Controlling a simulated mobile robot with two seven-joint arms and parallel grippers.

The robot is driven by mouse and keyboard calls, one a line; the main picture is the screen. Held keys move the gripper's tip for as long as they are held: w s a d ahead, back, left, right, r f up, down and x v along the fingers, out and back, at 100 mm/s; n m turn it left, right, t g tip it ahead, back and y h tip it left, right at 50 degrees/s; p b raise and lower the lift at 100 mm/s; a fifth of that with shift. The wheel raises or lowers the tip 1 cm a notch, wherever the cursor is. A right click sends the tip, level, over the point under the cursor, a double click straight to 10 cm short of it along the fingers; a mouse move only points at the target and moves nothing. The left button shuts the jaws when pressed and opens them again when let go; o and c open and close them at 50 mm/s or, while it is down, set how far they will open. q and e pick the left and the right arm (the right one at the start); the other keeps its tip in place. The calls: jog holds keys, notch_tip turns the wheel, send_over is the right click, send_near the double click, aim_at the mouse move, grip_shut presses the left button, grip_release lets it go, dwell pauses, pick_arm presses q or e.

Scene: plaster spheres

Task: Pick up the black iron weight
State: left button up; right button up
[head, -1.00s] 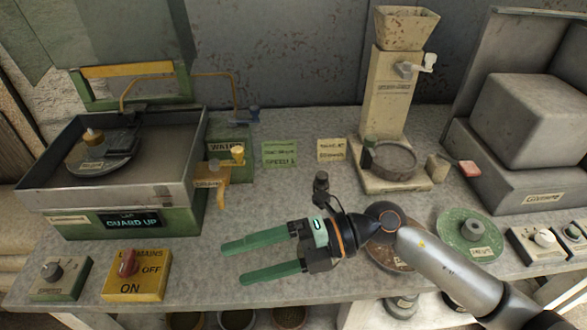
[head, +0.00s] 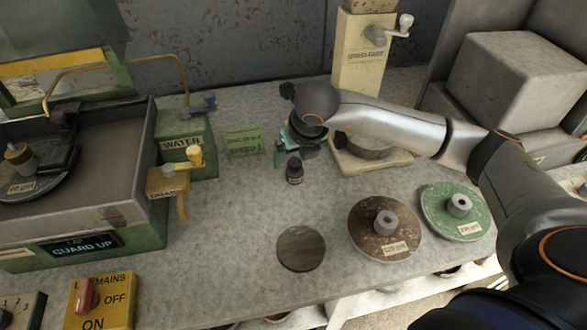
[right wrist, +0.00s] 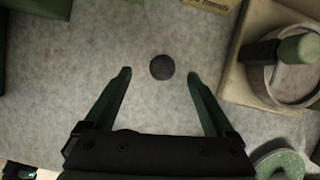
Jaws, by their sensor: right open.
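The black iron weight (head: 294,171) is a small dark cylinder with a pale label, upright on the grey bench, left of the cream column's base. In the right wrist view the weight (right wrist: 162,67) is a dark disc seen from above, between the two fingertips in the picture. My right gripper (head: 289,154) points down at the weight, its green fingers apart and empty. In the head view one finger shows beside the weight's upper left; the other is mostly hidden. I cannot tell the height gap. My left gripper is not in view.
The bench (head: 235,225) is clear around the weight. A dark disc (head: 301,250) lies in front, with a brown disc (head: 365,215) and green disc (head: 435,215) to the right. The cream column (head: 361,65) stands behind. A tray machine (head: 75,215) is at left.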

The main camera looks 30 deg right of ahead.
aim_at(296, 163)
jog(key=x, duration=0.4)
jog(key=p+x, duration=0.1)
jog(key=x, duration=0.1)
jog(key=shift+s+d+f, duration=0.2)
jog(key=shift+d+f, duration=0.05)
jog(key=shift+f, duration=0.05)
grip_shut()
dwell(0.4)
jog(key=shift+r, duration=0.15)
